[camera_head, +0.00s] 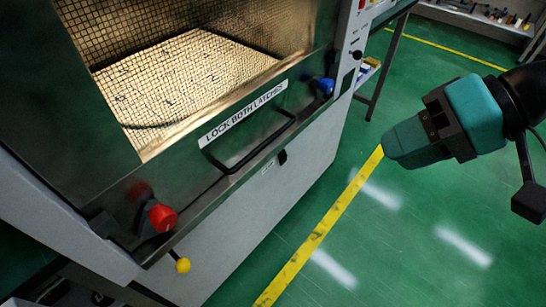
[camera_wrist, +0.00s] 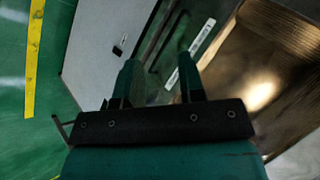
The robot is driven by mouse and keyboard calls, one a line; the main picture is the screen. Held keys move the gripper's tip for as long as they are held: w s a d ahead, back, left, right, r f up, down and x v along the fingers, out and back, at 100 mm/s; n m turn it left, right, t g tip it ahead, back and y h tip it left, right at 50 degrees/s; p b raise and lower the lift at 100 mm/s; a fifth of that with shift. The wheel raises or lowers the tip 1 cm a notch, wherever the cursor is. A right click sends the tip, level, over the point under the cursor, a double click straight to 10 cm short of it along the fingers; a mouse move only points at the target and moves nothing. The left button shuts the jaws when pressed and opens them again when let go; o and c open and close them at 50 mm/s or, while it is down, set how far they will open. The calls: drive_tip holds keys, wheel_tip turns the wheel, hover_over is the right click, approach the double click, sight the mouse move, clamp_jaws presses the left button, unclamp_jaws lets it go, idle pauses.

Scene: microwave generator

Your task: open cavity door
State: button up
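The cavity door (camera_head: 100,125) fills the left of the head view and looks shut. It has a mesh window and a "LOCK BOTH LATCHES" label (camera_head: 243,113). A black bar handle (camera_head: 252,152) runs along its lower part. A red latch knob (camera_head: 162,217) is at its lower left and a blue latch knob (camera_head: 325,86) at its right. My teal gripper (camera_head: 390,146) is to the right of the door, over the floor, apart from it. In the wrist view my gripper (camera_wrist: 159,72) has its fingers apart with nothing held; the handle (camera_wrist: 160,50) shows beyond them.
A yellow ball knob (camera_head: 183,265) sticks out below the red latch. A control panel (camera_head: 355,40) is right of the door. A yellow line (camera_head: 325,225) crosses the green floor, which is clear in front of the machine. A bench (camera_head: 480,18) stands at the back right.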

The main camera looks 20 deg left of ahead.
drive_tip(key=w+a+f+m+y+b, duration=0.3)
drive_tip(key=w+f+y+b, duration=0.15)
drive_tip(key=f, duration=0.45)
drive_tip(key=m+t+y+b, duration=0.2)
drive_tip(key=m+y+b, duration=0.1)
approach(271, 141)
drive_tip(key=a, duration=0.3)
drive_tip(key=a+f, duration=0.1)
drive_tip(key=a, duration=0.3)
drive_tip(key=a+f, duration=0.1)
drive_tip(key=a, duration=0.2)
drive_tip(key=shift+a, duration=0.25)
drive_tip(key=shift+r, duration=0.1)
clamp_jaws()
